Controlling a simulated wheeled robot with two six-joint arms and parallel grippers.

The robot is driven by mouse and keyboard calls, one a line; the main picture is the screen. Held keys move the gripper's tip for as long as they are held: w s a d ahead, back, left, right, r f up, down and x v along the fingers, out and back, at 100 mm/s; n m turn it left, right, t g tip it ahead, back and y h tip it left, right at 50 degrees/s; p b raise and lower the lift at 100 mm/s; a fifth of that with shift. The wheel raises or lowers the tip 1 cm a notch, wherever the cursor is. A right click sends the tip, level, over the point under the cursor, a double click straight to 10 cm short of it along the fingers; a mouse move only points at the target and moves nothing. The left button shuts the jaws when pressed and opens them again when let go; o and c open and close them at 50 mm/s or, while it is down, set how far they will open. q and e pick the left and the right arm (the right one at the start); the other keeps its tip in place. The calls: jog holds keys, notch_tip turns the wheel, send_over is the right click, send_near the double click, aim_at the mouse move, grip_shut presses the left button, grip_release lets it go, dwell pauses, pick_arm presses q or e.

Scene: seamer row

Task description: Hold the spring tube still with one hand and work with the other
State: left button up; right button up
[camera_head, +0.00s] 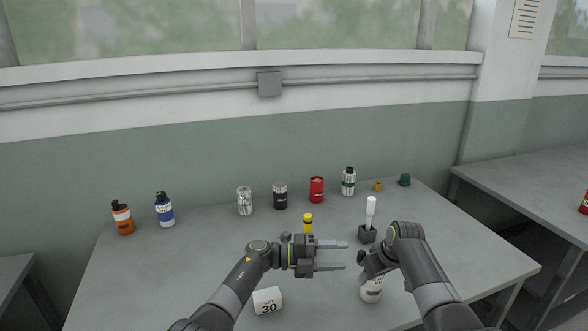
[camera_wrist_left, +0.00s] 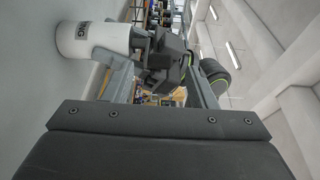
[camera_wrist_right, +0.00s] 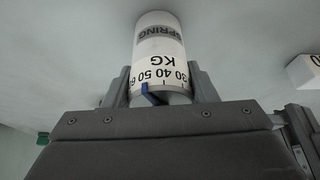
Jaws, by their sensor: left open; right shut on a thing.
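The spring tube (camera_head: 371,291) is a white cylinder standing upright near the front right of the table. In the right wrist view the tube (camera_wrist_right: 158,45) shows the words SPRING and KG, a number scale and a blue pointer (camera_wrist_right: 151,94). My right gripper (camera_head: 366,272) is shut on the tube near its upper part. My left gripper (camera_head: 344,256) is open and empty, above and left of the tube, pointing right. The left wrist view shows the tube (camera_wrist_left: 92,40) beyond one left finger. A white block (camera_head: 267,300) reading SET 30 stands at the front left.
A white-handled tool (camera_head: 370,212) stands in a dark holder (camera_head: 367,235) behind my right gripper. Several bottles and cans line the back, including a red can (camera_head: 316,189). The table's left middle is clear.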

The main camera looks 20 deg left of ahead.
pick_arm(q)
jog(key=v, duration=0.8)
jog(key=w+a+r+n+t+y, duration=0.4)
jog(key=w+r+n+t+y, duration=0.3)
jog(key=n, duration=0.8)
jog(key=w+a+r+n+t+y, duration=0.5)
jog(key=w+r+n+t+y, duration=0.2)
jog(key=w+n, duration=0.5)
jog(key=shift+w+n+y, duration=0.35)
jog(key=shift+n+y, duration=0.55)
jog(key=shift+n, duration=1.3)
pick_arm(e)
jog(key=o, duration=1.1)
jog(key=shift+o, duration=0.2)
